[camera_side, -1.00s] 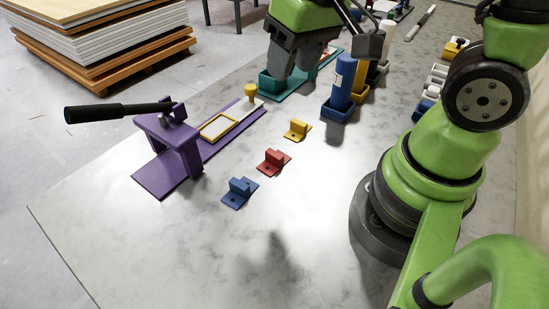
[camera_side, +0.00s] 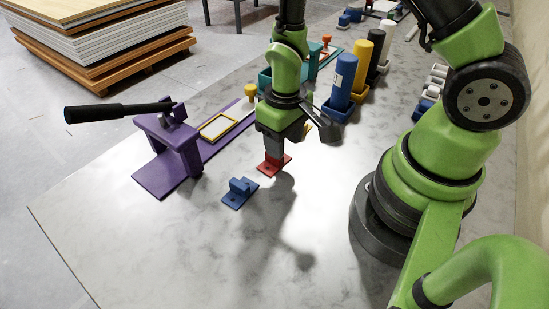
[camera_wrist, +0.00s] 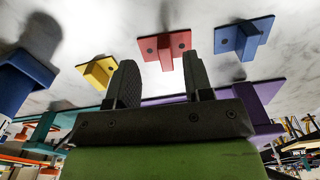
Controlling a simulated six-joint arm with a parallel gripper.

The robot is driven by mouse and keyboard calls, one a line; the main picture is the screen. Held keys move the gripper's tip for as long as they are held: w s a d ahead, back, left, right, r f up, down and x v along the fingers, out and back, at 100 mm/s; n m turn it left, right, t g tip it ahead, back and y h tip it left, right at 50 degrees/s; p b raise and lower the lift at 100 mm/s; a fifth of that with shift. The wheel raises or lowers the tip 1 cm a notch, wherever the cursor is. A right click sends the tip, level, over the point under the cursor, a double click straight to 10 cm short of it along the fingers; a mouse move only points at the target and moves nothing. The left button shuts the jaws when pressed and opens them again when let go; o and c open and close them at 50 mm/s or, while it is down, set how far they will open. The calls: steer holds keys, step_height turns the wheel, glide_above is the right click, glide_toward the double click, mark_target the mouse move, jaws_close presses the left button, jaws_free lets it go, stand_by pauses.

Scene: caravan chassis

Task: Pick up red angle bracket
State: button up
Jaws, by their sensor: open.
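The red angle bracket (camera_side: 275,166) lies on the grey table, its base plate flat. My gripper (camera_side: 275,150) is right over it, pointing down, and hides most of its upright part in the side view. In the wrist view the red bracket (camera_wrist: 165,46) shows between and beyond the two fingertips of my gripper (camera_wrist: 161,58). The fingers are open, one on each side of the bracket, with nothing held. I cannot tell whether a finger touches the bracket.
A blue bracket (camera_side: 239,193) lies nearer the camera. A yellow bracket (camera_wrist: 98,70) lies on the other side of the red one, mostly hidden in the side view. A purple fixture with a black-handled lever (camera_side: 170,140) stands left. The near table is clear.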

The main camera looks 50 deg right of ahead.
steer(key=f, duration=0.5)
steer(key=shift+w+a, duration=0.15)
steer(key=shift+a, duration=0.05)
steer(key=shift+r, duration=0.1)
jaws_close()
